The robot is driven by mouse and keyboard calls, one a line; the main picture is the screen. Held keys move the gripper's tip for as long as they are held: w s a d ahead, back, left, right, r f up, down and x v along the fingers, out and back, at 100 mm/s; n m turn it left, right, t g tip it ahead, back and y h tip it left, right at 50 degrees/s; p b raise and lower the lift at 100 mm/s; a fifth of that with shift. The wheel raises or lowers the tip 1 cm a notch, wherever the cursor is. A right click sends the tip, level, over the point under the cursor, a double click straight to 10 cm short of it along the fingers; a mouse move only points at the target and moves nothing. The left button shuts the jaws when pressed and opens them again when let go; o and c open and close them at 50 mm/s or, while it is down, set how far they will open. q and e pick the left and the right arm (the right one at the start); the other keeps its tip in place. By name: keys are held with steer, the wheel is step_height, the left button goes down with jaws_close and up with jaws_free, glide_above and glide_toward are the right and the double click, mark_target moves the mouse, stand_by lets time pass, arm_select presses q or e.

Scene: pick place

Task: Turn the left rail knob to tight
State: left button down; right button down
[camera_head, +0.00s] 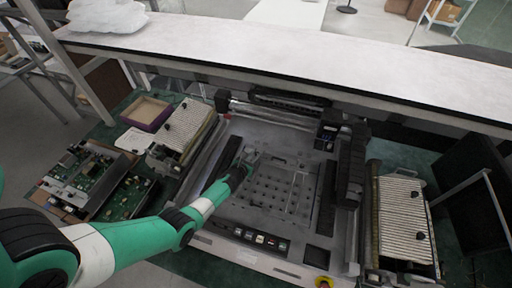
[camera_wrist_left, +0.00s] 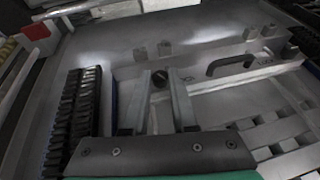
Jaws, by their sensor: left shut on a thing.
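My left gripper (camera_head: 249,156) reaches down over the grey bed of the machine, left of its middle. In the left wrist view its two grey fingers (camera_wrist_left: 160,84) are shut on a small dark round knob (camera_wrist_left: 160,78), which sits between the fingertips by a metal rail (camera_wrist_left: 205,62). Only the knob's top shows, so its turn angle is hard to read. In the head view the knob is too small and hidden by the gripper. My right gripper is not in view.
A black handle (camera_wrist_left: 228,64) stands on the rail right of the fingers, and small metal posts (camera_wrist_left: 165,47) stand behind them. A black ribbed strip (camera_wrist_left: 82,110) lies to the left. Circuit boards (camera_head: 85,178), a purple-edged bin (camera_head: 147,113) and slatted feeders (camera_head: 402,215) flank the machine.

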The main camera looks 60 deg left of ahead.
arm_select(q)
steer(key=shift+s+a+r+m+t+h, duration=0.15)
steer(key=shift+a+r+m+t+h, duration=0.15)
steer(key=shift+m+h, duration=0.15)
steer(key=shift+f+m+t+h+p, duration=0.15)
steer(key=shift+m+t+h+p, duration=0.2)
steer(key=shift+m+t, duration=0.1)
steer(key=shift+a+f+m+t+h+b, duration=0.2)
steer(key=shift+m+t+h+b, duration=0.15)
steer(key=shift+m+h+b, duration=0.45)
steer(key=m+h+b, duration=0.2)
steer(key=h+b, duration=0.1)
steer(key=m+h+b, duration=0.1)
steer(key=shift+a+f+m+t+h, duration=0.1)
steer(key=shift+a+m+t+h, duration=0.2)
steer(key=shift+m, duration=0.1)
steer(key=shift+r+m+h+b, duration=0.2)
steer(key=shift+m+h+b, duration=0.35)
steer(key=shift+b, duration=0.4)
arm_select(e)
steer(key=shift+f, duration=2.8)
arm_select(q)
steer(key=c, duration=0.7)
jaws_free()
steer(key=shift+d, duration=0.1)
